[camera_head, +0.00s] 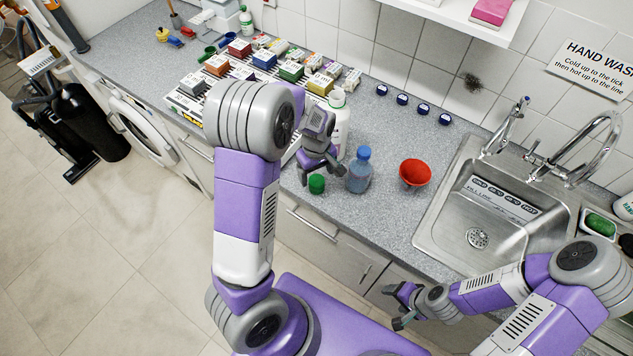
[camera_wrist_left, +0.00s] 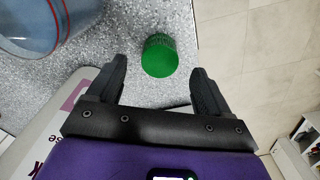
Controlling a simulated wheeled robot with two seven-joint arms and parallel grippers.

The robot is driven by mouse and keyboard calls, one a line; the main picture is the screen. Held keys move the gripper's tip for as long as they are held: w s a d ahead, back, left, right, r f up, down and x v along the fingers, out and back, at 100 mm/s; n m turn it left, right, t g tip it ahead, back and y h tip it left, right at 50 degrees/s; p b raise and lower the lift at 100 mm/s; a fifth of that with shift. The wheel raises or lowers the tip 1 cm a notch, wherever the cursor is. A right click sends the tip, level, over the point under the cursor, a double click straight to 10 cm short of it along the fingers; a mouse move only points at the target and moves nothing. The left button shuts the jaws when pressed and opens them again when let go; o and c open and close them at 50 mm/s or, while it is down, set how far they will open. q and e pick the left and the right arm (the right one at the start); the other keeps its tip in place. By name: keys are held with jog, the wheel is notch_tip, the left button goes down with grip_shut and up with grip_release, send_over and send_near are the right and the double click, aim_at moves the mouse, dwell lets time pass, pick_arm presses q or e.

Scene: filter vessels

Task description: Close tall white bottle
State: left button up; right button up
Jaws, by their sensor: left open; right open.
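The tall white bottle (camera_head: 341,128) stands upright on the counter behind my left gripper, partly hidden by it. Its top (camera_head: 337,98) looks pale green, and I cannot make out a cap on it. A green cap (camera_head: 316,184) lies on the counter just in front of my left gripper (camera_head: 320,172). In the left wrist view the green cap (camera_wrist_left: 160,55) lies beyond and between the open fingers, apart from both. My left gripper is open and empty. My right gripper (camera_head: 402,306) is open and empty, in front of the counter's lower edge.
A clear bottle with a blue cap (camera_head: 359,172) stands close right of the green cap. A red bowl (camera_head: 415,173) is farther right, before the sink (camera_head: 480,210). Several dark blue caps (camera_head: 422,108) line the wall. A rack of coloured boxes (camera_head: 262,68) lies to the left.

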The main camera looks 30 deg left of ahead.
aim_at(316, 180)
pick_arm(q)
notch_tip(316, 180, down, 5)
jog(key=shift+a+f, duration=0.1)
dwell(0.4)
jog(key=shift+w, duration=0.1)
jog(key=c, duration=1.1)
